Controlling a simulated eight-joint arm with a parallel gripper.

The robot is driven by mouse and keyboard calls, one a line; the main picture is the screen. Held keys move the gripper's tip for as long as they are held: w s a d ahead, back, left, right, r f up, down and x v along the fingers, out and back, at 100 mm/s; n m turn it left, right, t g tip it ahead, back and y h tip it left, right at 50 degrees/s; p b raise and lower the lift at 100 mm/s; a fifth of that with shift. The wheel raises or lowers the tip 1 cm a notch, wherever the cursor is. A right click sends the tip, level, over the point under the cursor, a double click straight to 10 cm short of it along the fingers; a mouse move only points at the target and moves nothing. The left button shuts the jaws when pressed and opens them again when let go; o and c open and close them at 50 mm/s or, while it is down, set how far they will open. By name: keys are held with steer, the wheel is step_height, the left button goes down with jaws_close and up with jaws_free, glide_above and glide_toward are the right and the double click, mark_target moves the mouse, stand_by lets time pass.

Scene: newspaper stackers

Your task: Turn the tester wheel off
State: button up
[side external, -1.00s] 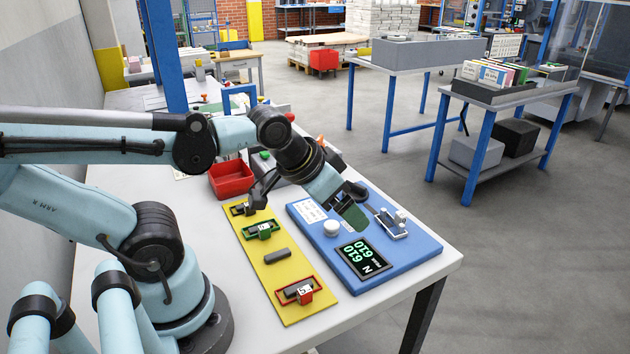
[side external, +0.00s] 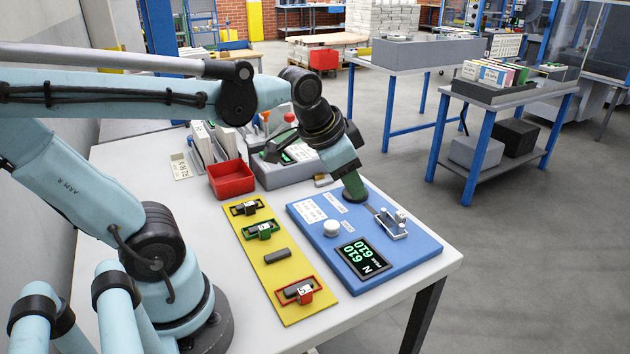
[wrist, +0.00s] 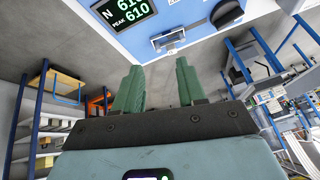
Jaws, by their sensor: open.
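The tester is a blue board (side external: 310,240) on the table, with a lit display (side external: 362,258) reading 610 and PEAK 610. A dark round wheel (side external: 345,197) lies flat at its far end, mostly hidden behind my fingers.
A white knob (side external: 331,228) stands on the board. Left of it is a yellow strip (side external: 268,278) with several small holders. A red bin (side external: 231,180) and a grey box (side external: 280,175) stand behind. The table's right edge is close to the board.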

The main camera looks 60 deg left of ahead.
steer(key=w+a+f+m+g, duration=0.1)
steer(key=w+a+m+g, duration=0.5)
steer(key=w+a+m, duration=0.8)
steer(key=f, duration=0.4)
steer(key=a+f+n, duration=0.1)
steer(key=f, duration=0.3)
steer(key=f+n, duration=0.1)
steer(key=f, duration=0.3)
steer(key=shift+s+a+f, duration=0.1)
steer(key=shift+s+a, duration=0.05)
steer(key=shift+s, duration=0.2)
jaws_close()
